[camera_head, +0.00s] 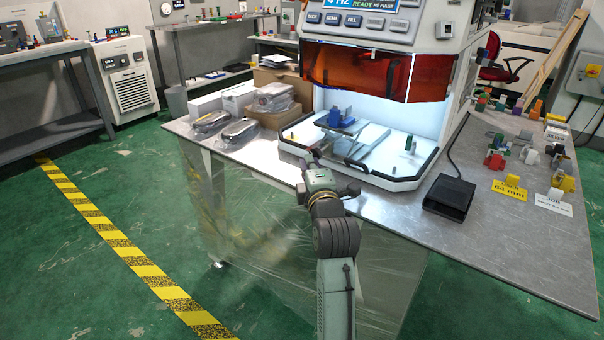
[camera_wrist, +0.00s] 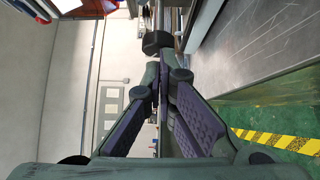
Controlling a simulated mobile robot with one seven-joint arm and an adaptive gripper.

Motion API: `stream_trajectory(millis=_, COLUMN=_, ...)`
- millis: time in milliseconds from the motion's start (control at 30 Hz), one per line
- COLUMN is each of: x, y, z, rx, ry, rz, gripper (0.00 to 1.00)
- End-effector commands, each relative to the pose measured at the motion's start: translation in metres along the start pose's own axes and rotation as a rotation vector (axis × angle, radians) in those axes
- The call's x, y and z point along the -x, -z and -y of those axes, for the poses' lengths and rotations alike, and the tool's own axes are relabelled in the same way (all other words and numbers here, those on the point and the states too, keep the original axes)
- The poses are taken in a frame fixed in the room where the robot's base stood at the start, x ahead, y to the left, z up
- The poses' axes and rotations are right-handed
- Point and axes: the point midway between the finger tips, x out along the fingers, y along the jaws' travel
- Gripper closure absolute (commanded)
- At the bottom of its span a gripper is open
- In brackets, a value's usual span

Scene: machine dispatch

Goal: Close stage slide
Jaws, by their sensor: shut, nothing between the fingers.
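The machine's stage slide (camera_head: 373,140) is a grey plate and rail assembly on a white, black-edged tray (camera_head: 405,181) under the raised orange shield. A blue fixture (camera_head: 341,119) sits on the slide. A dark bar (camera_head: 357,165), possibly its handle, shows at the tray's front. My gripper (camera_head: 313,158) is shut and empty, at the tray's front-left edge, left of that bar. In the wrist view my gripper's fingers (camera_wrist: 166,72) meet, with a dark knob-like end (camera_wrist: 156,42) just beyond them. I cannot tell whether they touch it.
A black pedal-like box (camera_head: 449,196) with a cable lies right of the tray. Small coloured parts and a yellow tag (camera_head: 510,189) stand farther right. Wrapped packs (camera_head: 240,131) and boxes (camera_head: 240,97) stand left. The front strip of the bench is clear.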

Motion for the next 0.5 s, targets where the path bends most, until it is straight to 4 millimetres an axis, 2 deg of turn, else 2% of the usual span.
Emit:
stream_trajectory(millis=200, x=-0.035, y=-0.038, z=0.005, rx=0.001, ry=-0.001, rz=0.004, gripper=1.0)
stream_trajectory(millis=500, x=-0.072, y=-0.076, z=0.005, rx=0.0, ry=0.0, rz=0.004, gripper=1.0)
